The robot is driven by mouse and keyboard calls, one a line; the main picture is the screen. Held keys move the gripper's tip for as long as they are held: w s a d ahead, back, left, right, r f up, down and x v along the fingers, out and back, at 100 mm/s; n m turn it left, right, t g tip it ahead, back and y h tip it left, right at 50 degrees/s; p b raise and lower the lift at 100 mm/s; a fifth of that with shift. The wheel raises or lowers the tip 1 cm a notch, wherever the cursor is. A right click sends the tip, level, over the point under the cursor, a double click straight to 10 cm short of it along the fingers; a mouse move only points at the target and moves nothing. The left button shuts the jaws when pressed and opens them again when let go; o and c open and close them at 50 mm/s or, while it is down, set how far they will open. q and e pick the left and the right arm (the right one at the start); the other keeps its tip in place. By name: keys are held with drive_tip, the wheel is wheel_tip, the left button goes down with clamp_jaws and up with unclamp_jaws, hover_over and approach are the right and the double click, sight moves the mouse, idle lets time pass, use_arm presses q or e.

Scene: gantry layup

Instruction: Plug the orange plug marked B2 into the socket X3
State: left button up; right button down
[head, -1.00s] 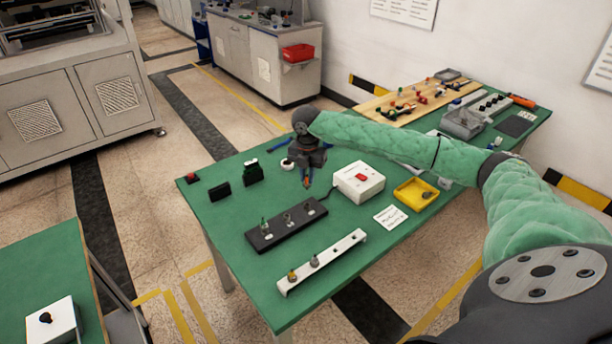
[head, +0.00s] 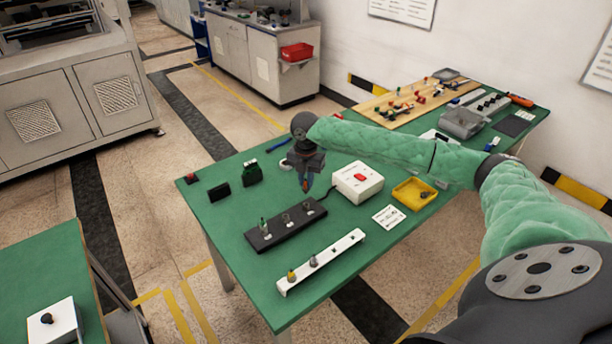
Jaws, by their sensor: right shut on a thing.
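My right gripper (head: 306,178) is shut on a small orange plug (head: 305,186), seen just below the jaws. The marking on the plug is too small to read. I cannot read the socket labels or tell which is X3. I cannot tell whether the plug touches the strip. My left gripper is not in view.
A white rail (head: 332,256) with a yellow and a grey piece lies in front. Black blocks (head: 219,192) stand at the left.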

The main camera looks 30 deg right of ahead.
sight(306, 193)
drive_tip(key=shift+f, duration=2.15)
use_arm(q)
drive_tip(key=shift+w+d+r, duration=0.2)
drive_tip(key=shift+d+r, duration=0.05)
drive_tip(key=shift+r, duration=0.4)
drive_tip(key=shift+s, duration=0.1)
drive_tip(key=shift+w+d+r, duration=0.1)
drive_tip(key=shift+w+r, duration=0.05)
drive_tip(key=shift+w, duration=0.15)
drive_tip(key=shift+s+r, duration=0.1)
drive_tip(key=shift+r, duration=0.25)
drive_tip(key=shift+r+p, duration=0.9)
drive_tip(key=shift+p, duration=0.25)
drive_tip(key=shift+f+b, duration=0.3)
use_arm(e)
drive_tip(key=shift+f, duration=1.3)
